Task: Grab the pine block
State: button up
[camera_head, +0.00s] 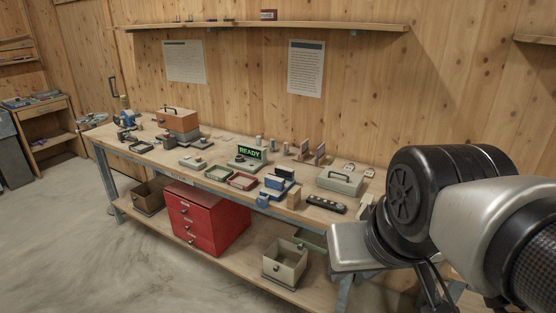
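A small light-wood block (293,197) stands upright near the front edge of the workbench (220,182), right of some blue pieces. It looks like pine, but I cannot be sure. Other small wooden pieces, one at the back (303,150) and a second beside it (320,153), stand upright near the wall. My arm fills the right side of the view, apart from the blocks. I cannot make out my gripper's fingertips.
A dark remote-like bar (326,204) and a grey-green case (340,180) lie right of the block. A lit READY display (250,152) stands mid-bench. A red drawer cabinet (204,217) and an open bin (285,262) sit on the lower shelf. Open floor lies left.

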aim_at(294, 192)
jog(key=i+j+z, duration=0.25)
jog(key=i+j, duration=0.2)
jog(key=i, duration=0.35)
jog(key=i+j+z, duration=0.3)
jog(key=i+j, duration=0.35)
jog(key=i, duration=0.15)
